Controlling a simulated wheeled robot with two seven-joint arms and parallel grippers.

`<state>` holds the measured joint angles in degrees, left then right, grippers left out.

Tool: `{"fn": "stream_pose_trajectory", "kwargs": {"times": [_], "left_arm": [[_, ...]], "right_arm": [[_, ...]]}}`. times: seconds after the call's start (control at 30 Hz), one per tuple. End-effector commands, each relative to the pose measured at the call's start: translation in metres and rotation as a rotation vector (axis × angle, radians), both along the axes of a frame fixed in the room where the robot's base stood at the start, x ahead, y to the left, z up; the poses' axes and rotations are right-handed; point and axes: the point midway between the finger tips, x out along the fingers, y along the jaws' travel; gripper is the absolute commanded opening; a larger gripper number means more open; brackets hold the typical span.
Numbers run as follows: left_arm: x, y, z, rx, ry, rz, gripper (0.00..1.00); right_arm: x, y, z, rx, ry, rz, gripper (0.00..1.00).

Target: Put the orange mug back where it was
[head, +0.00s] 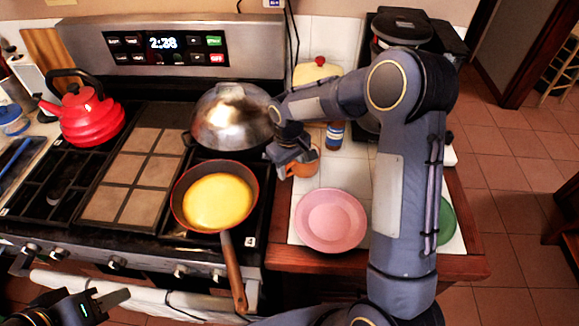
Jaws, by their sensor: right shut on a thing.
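The orange mug (308,165) is at the back left of the white tiled counter, beside the stove. My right gripper (292,157) reaches down to it from the upper right and is shut on it, partly covering it. Whether the mug's base touches the counter is hard to tell. My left gripper (112,301) is low at the left, in front of the stove, away from the mug. It holds nothing that I can see, and its jaw gap is unclear.
A pink plate (330,221) lies in front of the mug; a green plate (446,221) is partly behind my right arm. A small blue jar (335,134) stands close behind. Left are a pan (216,196) with yellow food, a domed metal pot (231,118) and a red kettle (91,115).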

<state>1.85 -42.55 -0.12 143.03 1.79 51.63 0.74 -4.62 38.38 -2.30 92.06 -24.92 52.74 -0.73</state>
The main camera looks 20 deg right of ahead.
Motion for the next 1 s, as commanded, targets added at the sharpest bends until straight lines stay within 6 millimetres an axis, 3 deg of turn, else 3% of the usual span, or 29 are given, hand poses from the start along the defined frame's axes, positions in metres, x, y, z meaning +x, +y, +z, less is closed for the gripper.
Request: {"fn": "stream_pose_trajectory", "kwargs": {"times": [0.47,0.5,0.6,0.63,1.0], "left_arm": [[0.0,0.0,-0.0035,0.0,0.0,0.0,0.36],[0.0,-0.0001,-0.0018,0.0,0.0,0.0,0.36],[0.0,0.0,-0.0016,0.0,0.0,0.0,0.36],[0.0,0.0,-0.0016,0.0,0.0,0.0,0.36],[0.0001,0.0,0.0014,0.0,0.0,0.0,0.36]], "right_arm": [[0.0,-0.0001,-0.0129,0.0,-0.002,-0.001,0.05],[-0.0003,0.0,-0.0113,0.0,-0.001,-0.001,0.46],[-0.0004,0.0,-0.0111,0.0,-0.001,-0.001,0.59],[-0.0004,0.0001,-0.0111,0.0,-0.001,-0.001,0.62],[0.0002,0.0002,-0.0047,0.0,-0.003,-0.001,0.62]]}}
